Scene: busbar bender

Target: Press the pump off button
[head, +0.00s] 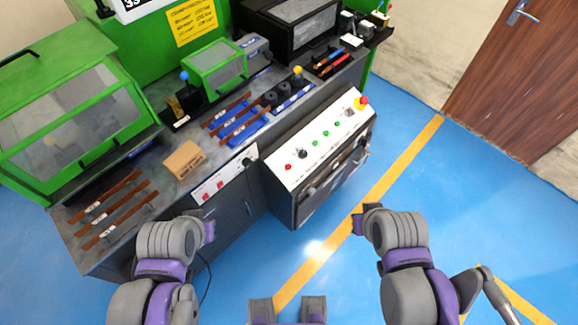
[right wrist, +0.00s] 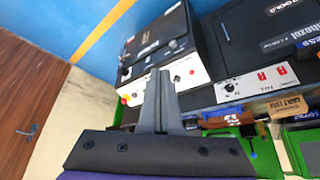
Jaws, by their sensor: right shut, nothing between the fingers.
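The white sloped control panel (head: 322,138) is on a dark cabinet in the middle of the head view. It carries a red button (head: 288,167), several green buttons (head: 326,133), black knobs and a red-and-yellow emergency stop (head: 362,103). Labels are too small to read, so I cannot tell which is pump off. The panel also shows in the right wrist view (right wrist: 187,72), partly behind my right gripper (right wrist: 160,100), which is shut and empty and apart from it. In the head view my right arm ends right of the cabinet. My left arm's end (head: 207,230) is left of it; its fingers are hidden.
A second white panel (head: 226,175) with two red switches and a knob is on the bench front. The bench holds a cardboard box (head: 183,160), brown bars (head: 112,212) and green-framed machines (head: 215,66). Blue floor is clear right of the cabinet.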

